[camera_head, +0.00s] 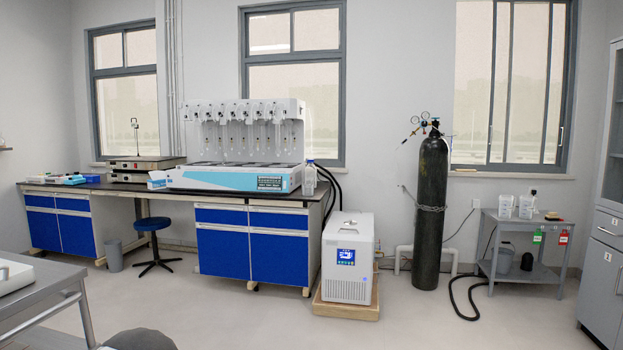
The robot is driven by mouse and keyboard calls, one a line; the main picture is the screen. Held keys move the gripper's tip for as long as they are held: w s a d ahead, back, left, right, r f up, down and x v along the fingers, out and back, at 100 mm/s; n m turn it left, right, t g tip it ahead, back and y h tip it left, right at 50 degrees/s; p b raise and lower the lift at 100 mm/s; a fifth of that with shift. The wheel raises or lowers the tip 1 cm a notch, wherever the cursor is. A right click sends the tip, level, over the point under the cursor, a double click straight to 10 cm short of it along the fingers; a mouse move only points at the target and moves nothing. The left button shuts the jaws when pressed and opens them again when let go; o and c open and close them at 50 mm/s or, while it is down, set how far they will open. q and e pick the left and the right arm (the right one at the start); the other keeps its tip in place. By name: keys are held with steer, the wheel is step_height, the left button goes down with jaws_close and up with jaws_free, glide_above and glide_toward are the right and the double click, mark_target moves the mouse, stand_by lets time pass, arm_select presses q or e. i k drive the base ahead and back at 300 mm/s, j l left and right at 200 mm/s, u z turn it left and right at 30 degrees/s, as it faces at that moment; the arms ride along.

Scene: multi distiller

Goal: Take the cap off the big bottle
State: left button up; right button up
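A clear bottle (310,180) stands upright at the right end of the long lab bench (262,199), beside the distiller. A small bluish cap (310,161) appears to sit on its top. The bottle is far off and small, so its details are hard to make out. Neither of my grippers is in view.
The multi distiller (228,179) fills much of the bench top. A blue stool (153,224) stands before the bench. A white chiller (348,262), a black gas cylinder (431,210) and a grey side table (530,223) stand right of it. The middle floor is clear.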

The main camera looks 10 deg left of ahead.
mark_target(310, 170)
steer(key=i+j+u, duration=0.3)
steer(key=i, duration=0.9)
steer(key=i+u, duration=0.25)
steer(key=i, duration=0.95)
steer(key=i+j+z, duration=0.1)
steer(key=i+z, duration=0.3)
steer(key=i+j+z, duration=0.2)
steer(key=i+z, duration=0.15)
steer(key=i+j+z, duration=0.65)
steer(key=z, duration=0.15)
